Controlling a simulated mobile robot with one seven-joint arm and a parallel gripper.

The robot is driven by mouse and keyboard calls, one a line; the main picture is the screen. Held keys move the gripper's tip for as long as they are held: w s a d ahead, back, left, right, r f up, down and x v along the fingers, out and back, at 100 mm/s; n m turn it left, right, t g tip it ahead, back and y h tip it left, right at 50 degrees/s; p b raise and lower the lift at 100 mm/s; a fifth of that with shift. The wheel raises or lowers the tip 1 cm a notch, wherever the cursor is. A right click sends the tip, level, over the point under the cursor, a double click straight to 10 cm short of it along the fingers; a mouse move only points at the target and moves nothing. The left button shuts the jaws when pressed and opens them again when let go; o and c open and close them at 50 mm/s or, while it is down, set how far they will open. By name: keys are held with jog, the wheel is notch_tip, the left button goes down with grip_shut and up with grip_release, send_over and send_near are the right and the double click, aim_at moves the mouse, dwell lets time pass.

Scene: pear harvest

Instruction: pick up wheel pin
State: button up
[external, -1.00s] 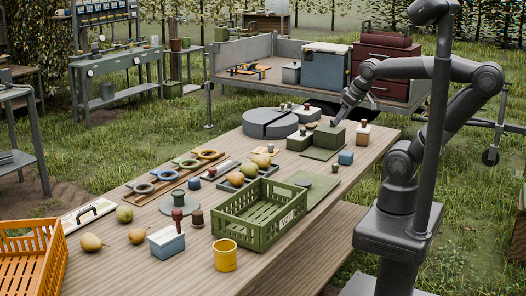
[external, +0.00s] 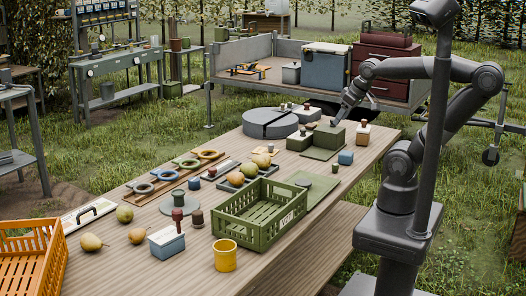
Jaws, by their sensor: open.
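My gripper (external: 336,121) is small in the external view and reaches down to the top of a green block (external: 328,134) at the far right of the table. Its fingers are open. A small dark piece shows between or under the fingertips, but I cannot tell whether they touch it. I cannot tell for sure which piece is the wheel pin. Small knobbed pegs (external: 303,131) stand just left of the green block, and a wooden block with a knob (external: 363,133) stands to its right.
A round grey disc stand (external: 270,123) lies left of the gripper. A green crate (external: 229,226), pears (external: 137,236) and a yellow cup (external: 225,262) fill the near table. The table's right edge runs close by.

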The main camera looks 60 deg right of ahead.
jog(key=shift+o, duration=0.4)
jog(key=w+a+f+n+g+h, duration=0.1)
jog(key=w+a+f+n+h, duration=0.15)
jog(key=w+a+n, duration=0.6)
jog(key=w+a+f+n+h, duration=0.1)
jog(key=w+a+n+h, duration=0.3)
jog(key=w, duration=0.8)
jog(key=w+a+f+n+t, duration=0.25)
jog(key=w+a+n, duration=0.3)
jog(key=a, duration=0.45)
jog(key=n+t+y, duration=0.4)
jog(key=n+t, duration=0.7)
jog(key=n, duration=0.5)
send_near(181, 219)
jog(key=w, duration=0.2)
jog(key=w+r, duration=0.1)
jog(key=w, duration=0.1)
jog(key=w+d, duration=0.1)
jog(key=w, duration=0.1)
jog(key=shift+w+r, duration=0.25)
jog(key=shift+w, duration=0.05)
jog(key=w, duration=0.3)
jog(key=w+f, duration=0.1)
jog(key=w, duration=0.1)
jog(key=shift+d+f, duration=0.15)
jog(key=shift+d, duration=0.2)
jog(key=c, duration=1.2)
